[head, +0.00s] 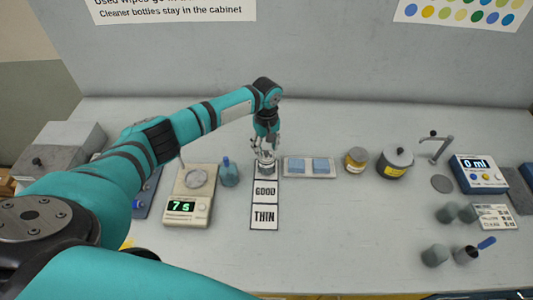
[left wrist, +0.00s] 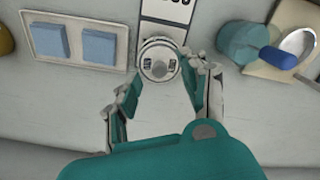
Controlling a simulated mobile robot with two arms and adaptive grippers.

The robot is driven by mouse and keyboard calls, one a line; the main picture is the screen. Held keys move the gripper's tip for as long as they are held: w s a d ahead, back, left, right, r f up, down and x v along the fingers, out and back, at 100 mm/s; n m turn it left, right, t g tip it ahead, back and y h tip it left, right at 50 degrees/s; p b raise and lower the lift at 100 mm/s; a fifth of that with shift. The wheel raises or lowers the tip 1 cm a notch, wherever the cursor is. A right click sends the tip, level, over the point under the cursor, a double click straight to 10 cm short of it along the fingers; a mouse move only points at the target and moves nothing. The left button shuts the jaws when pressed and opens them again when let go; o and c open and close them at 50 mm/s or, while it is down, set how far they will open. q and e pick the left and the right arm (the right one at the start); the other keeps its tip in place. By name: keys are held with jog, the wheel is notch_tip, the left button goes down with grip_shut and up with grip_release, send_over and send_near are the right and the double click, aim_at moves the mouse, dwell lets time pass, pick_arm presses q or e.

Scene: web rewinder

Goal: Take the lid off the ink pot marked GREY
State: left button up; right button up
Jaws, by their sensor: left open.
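A pot (head: 395,163) with a dark grey, knobbed lid (head: 398,154) and a yellow label stands right of the middle in the head view. Its lid sits on it. A smaller jar (head: 356,160) with a yellowish label stands to its left. I cannot read GREY on either. My left gripper (head: 266,152) is well left of both, pointing down over the top of a card strip. In the left wrist view its open fingers (left wrist: 163,76) flank a small round silver piece (left wrist: 159,60); contact is unclear. My right gripper is not in view.
The strip (head: 264,213) reads GOOD and THIN. A tray with blue pads (head: 309,168) lies between gripper and jars. Several cups (head: 434,255) stand at right. The front middle is clear.

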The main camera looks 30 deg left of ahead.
pick_arm(q)
jog(key=shift+f, duration=1.1)
jog(key=c, duration=0.8)
jog(key=shift+c, duration=0.2)
jog(key=shift+r, duration=0.15)
